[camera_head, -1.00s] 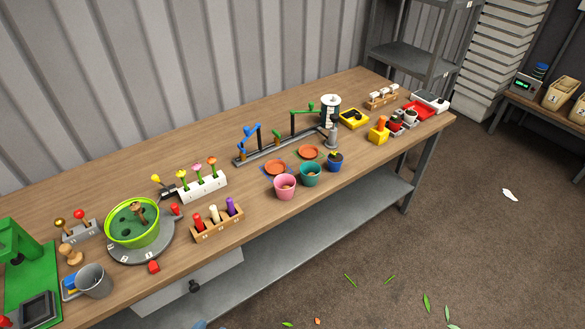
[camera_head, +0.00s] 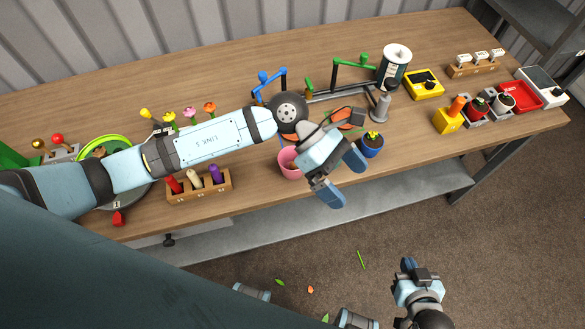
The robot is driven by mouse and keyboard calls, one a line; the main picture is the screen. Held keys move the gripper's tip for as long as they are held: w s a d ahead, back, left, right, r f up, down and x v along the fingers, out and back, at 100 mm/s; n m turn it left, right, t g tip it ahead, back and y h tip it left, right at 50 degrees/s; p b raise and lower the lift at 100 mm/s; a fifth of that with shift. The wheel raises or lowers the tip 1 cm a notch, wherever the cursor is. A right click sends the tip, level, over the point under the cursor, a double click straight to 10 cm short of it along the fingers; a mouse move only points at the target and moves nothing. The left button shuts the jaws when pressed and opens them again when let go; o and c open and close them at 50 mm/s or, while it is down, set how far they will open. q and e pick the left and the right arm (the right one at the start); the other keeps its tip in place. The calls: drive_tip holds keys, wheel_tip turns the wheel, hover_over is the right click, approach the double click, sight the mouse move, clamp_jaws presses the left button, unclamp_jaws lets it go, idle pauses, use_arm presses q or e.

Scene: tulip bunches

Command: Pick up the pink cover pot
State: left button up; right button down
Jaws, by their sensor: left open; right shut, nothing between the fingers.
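The pink cover pot (camera_head: 290,163) stands upright near the front edge of the wooden table, partly hidden by my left gripper. My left gripper (camera_head: 344,180) reaches in from the left and is open and empty, with its fingers just right of the pink pot and towards the front edge. I cannot tell whether it touches the pot. My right gripper (camera_head: 407,266) is low at the bottom right, over the floor in the picture, shut and empty, away from the pot.
A dark blue pot (camera_head: 371,147) with a yellow-topped plant stands right of my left gripper. The teal pot is hidden behind the gripper. A wooden holder (camera_head: 202,192) with coloured pegs stands to the left. A grey stand tool (camera_head: 380,108) and a yellow box (camera_head: 423,85) are behind.

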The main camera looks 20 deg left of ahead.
use_arm(q)
drive_tip(key=w+a+f+m+t+y+b, duration=0.1)
drive_tip(key=w+a+f+m+t+y, duration=0.15)
drive_tip(key=w+a+y, duration=0.35)
drive_tip(key=w+a+f+m+t+y, duration=0.1)
drive_tip(key=w+a+m+t+y, duration=0.15)
drive_tip(key=w+a+y, duration=0.4)
drive_tip(key=shift+h, duration=0.55)
drive_tip(key=f, duration=0.2)
drive_tip(key=s+a+f, duration=0.1)
drive_tip(key=f, duration=0.2)
drive_tip(key=s+f, duration=0.1)
drive_tip(key=f, duration=0.1)
drive_tip(key=shift+a+f, duration=0.35)
drive_tip(key=shift+a, duration=0.05)
drive_tip(key=shift+d+f+p, duration=0.15)
drive_tip(key=shift+f+p, duration=0.7)
drive_tip(key=shift+f, duration=2.05)
drive_tip(key=c, duration=0.9)
